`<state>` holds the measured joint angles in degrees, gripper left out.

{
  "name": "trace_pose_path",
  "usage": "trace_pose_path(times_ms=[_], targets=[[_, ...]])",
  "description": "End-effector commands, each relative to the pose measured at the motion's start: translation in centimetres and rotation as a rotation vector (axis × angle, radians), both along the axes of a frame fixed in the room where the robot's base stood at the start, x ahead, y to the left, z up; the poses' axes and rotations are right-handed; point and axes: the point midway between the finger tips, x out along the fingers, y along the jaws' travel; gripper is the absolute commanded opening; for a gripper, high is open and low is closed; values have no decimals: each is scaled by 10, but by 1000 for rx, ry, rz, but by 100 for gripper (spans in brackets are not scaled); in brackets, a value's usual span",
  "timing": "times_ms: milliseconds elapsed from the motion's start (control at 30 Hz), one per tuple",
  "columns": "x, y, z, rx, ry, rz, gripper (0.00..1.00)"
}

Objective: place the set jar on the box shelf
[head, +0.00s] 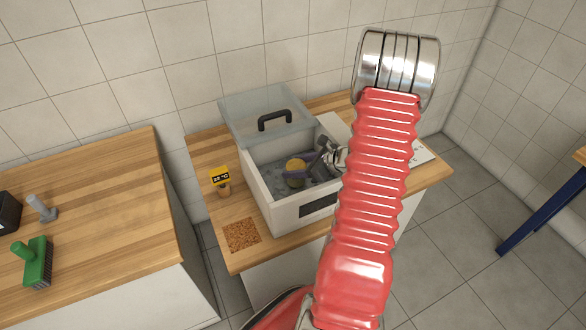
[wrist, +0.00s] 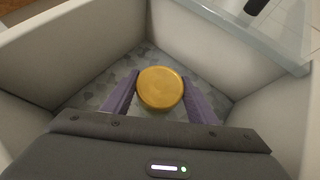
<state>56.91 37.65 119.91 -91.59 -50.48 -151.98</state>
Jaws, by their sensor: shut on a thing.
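The jar with a round gold lid (head: 295,166) stands inside the white box (head: 273,211) in the head view. In the wrist view its lid (wrist: 160,88) sits between the two purple fingers of my gripper (wrist: 160,95). My gripper (head: 297,172) is shut on the jar, down inside the box. The jar's body is hidden below the lid. The box floor is grey and patterned, and I cannot tell whether the jar touches it. The clear lid with a black handle (head: 275,121) is off the opening, at the back of the box.
A wooden counter (head: 95,215) at left holds a green brush (head: 34,262). The box walls surround my gripper closely.

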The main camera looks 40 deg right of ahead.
Motion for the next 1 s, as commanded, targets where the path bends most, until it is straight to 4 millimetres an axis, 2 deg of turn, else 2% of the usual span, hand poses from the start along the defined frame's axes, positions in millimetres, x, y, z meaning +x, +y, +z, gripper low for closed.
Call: trace_pose_path(times_ms=[33,400,433,733,1000], targets=[[-8,6,-14,4,22,9,13],[-8,5,-15,3,23,9,13],[-8,5,-15,3,23,9,54],[-9,5,-15,4,23,7,75],[-10,4,-15,4,24,6,75]])
